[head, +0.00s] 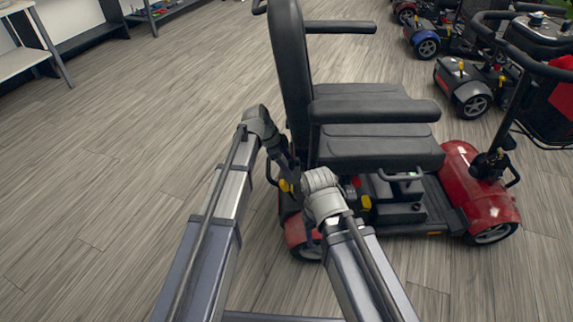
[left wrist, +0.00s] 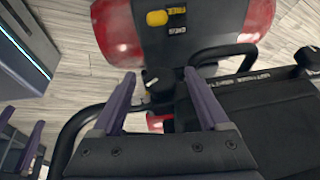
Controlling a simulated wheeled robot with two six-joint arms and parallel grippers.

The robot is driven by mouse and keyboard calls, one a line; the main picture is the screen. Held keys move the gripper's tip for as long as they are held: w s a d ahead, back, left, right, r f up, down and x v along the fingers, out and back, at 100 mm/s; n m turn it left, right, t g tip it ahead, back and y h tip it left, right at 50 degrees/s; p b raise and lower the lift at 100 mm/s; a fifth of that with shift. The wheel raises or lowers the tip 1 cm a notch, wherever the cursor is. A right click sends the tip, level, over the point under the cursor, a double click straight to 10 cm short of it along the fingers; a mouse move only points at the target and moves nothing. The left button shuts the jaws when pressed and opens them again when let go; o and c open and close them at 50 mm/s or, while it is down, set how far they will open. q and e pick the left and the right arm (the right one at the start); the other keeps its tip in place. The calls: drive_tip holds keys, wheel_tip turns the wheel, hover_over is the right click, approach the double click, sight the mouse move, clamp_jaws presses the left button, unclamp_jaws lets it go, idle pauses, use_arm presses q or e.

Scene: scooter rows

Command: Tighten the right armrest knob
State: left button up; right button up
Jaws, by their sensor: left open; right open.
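A red mobility scooter (head: 460,190) with a dark seat (head: 380,148) stands facing right. Its right armrest (head: 375,111) is the nearer one. I cannot clearly pick out the armrest knob in either view. My left gripper (head: 291,176) is below the rear of that armrest, by the seat's back edge. In the left wrist view its purple fingers (left wrist: 162,88) are apart with nothing gripped. A small dark part with a white mark (left wrist: 150,78) shows beyond the gap. My right gripper (head: 311,238) is lower, near the rear wheel, mostly hidden by its wrist; it is open.
The scooter's red rear cover with a yellow lever (left wrist: 157,18) and a black curved tube (left wrist: 80,130) lie close to the left gripper. Other scooters (head: 470,85) stand at the upper right. Shelves (head: 80,38) stand at the upper left. The floor at left is clear.

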use_arm(q)
drive_tip(key=shift+c, duration=0.4)
clamp_jaws()
drive_tip(key=shift+s, duration=0.1)
drive_tip(key=shift+s+f+m+t+b, duration=0.15)
drive_tip(key=shift+m+t+b, duration=0.25)
drive_tip(key=shift+t+b, duration=1.1)
drive_tip(key=shift+s+f+m+t+b, duration=0.1)
drive_tip(key=shift+s+m+t+b, duration=0.25)
drive_tip(key=shift+t+b, duration=1.15)
drive_tip(key=shift+w+t+p, duration=0.1)
drive_tip(key=shift+t+p, duration=0.2)
